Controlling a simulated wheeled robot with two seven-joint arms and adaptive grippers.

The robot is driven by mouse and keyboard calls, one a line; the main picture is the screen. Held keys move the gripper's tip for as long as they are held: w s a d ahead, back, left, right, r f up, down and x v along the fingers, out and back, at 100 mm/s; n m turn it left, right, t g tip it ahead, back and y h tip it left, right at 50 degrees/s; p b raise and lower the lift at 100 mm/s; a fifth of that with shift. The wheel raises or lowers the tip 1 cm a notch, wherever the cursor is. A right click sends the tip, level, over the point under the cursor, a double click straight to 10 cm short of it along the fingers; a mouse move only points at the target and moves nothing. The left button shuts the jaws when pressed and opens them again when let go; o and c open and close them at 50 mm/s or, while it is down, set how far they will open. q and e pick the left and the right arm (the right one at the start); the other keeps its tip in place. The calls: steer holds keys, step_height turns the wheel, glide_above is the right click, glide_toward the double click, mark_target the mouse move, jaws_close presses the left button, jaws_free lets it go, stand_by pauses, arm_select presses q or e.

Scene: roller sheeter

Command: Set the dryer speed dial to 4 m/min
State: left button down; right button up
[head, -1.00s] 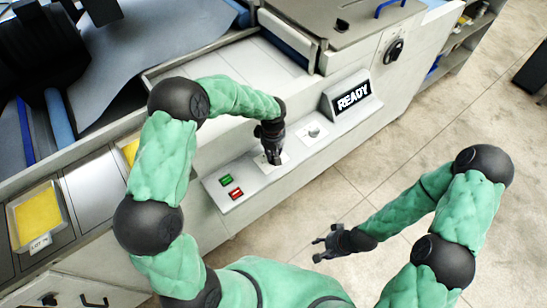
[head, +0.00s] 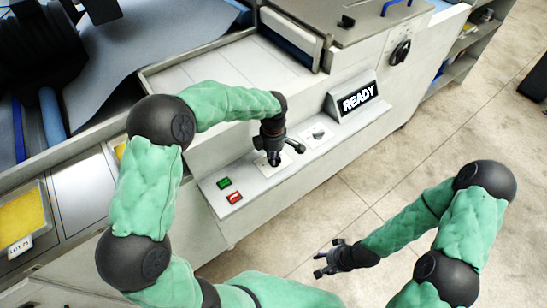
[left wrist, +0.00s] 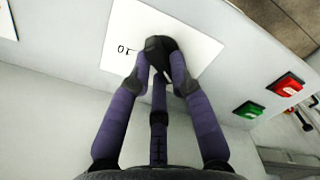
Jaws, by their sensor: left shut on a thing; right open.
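A dark dial knob (left wrist: 158,43) sits on a white plate (left wrist: 112,50) in the left wrist view; the mark "10" shows beside it. My left gripper (left wrist: 162,66) has its purple-padded fingers shut around this knob, hiding its pointer and most of the scale. In the head view my left gripper (head: 273,158) comes down onto the same plate (head: 262,169) on the control ledge, and the knob is hidden there. I cannot read the current setting. My right gripper (head: 320,265) is open and empty, over the floor in front of the machine.
Green (head: 224,183) and red (head: 234,197) buttons lie left of the plate on the ledge. A black rotary switch (head: 400,52) is on the upper panel. The floor in front is clear.

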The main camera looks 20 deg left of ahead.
arm_select(q)
steer(key=shift+s+n+b, duration=0.1)
steer(key=shift+n+b, duration=0.35)
steer(key=shift+n, duration=1.15)
steer(key=c, duration=1.1)
jaws_free()
steer(key=shift+r, duration=0.1)
step_height(320, 180, up, 12)
steer(key=shift+f, duration=0.1)
